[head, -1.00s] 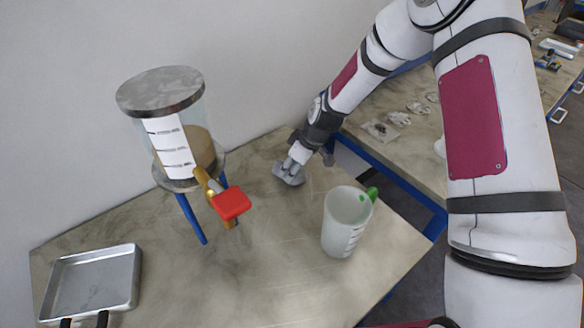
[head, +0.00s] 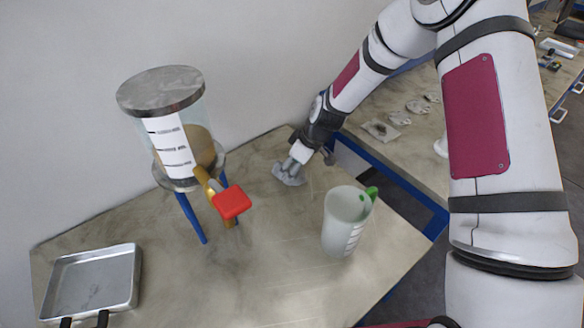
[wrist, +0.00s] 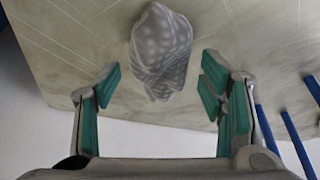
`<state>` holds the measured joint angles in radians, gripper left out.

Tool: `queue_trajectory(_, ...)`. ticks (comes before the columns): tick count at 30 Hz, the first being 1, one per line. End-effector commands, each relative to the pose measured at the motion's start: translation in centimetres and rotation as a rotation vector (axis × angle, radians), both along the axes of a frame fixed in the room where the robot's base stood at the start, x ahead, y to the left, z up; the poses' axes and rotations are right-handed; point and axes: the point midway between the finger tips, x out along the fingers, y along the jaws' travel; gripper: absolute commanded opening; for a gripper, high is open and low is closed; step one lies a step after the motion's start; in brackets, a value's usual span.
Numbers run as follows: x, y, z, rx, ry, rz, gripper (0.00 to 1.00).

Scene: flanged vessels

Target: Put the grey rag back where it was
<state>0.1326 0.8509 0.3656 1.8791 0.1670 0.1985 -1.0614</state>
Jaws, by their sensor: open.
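The grey rag (head: 287,175) lies crumpled on the tabletop, toward the back right of the near table. In the wrist view the rag (wrist: 161,50) is a grey, spotted bundle lying ahead of and between the fingers. My gripper (head: 298,165) is at the rag in the head view, reaching down from the upper right. In the wrist view my gripper (wrist: 158,92) has its green-padded fingers spread wide, one on each side, with a clear gap from the rag. Nothing is held.
A vessel (head: 160,92) with a red-handled tap (head: 231,203) stands on blue legs to the left. A jug (head: 345,225) with a green handle is front right. A metal tray (head: 92,280) is front left. Crumpled pieces (head: 380,130) lie on the other bench. The table's middle is clear.

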Motion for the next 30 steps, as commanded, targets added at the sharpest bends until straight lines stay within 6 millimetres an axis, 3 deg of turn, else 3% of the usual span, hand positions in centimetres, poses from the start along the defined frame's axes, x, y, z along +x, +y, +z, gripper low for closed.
queue_trajectory(15,-1.9,-3.1,8.7,-0.001,-0.004,-0.002,0.64)
queue_trajectory(30,-2.9,-4.0,11.7,-0.021,-0.002,-0.02,0.64)
